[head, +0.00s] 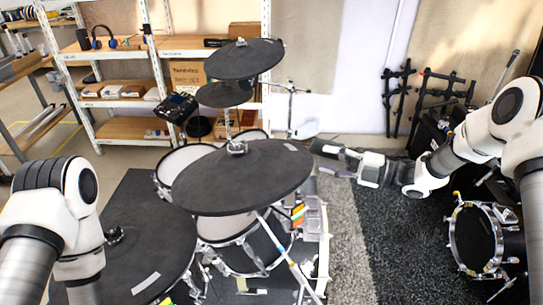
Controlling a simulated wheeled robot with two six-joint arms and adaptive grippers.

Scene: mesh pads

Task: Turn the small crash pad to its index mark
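Several dark round cymbal pads stand on the drum kit. The smallest pad (224,94) sits at the back, partly under a larger raised pad (238,63). A wide pad (225,185) in the middle has a short pale mark near its far right edge. Another wide pad (150,235) at the lower left has a pale mark near its front edge. I cannot tell for sure which is the small crash pad. My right gripper (325,159) is just right of the middle pad, its fingers apart and pointing left, with nothing seen between them. My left gripper is out of view.
A drum module (176,107) stands at the back left of the kit. Drums and chrome stands fill the space under the pads. A shelf (120,129) is behind. A separate drum (475,238) stands on the right. Dark carpet (400,245) between is clear.

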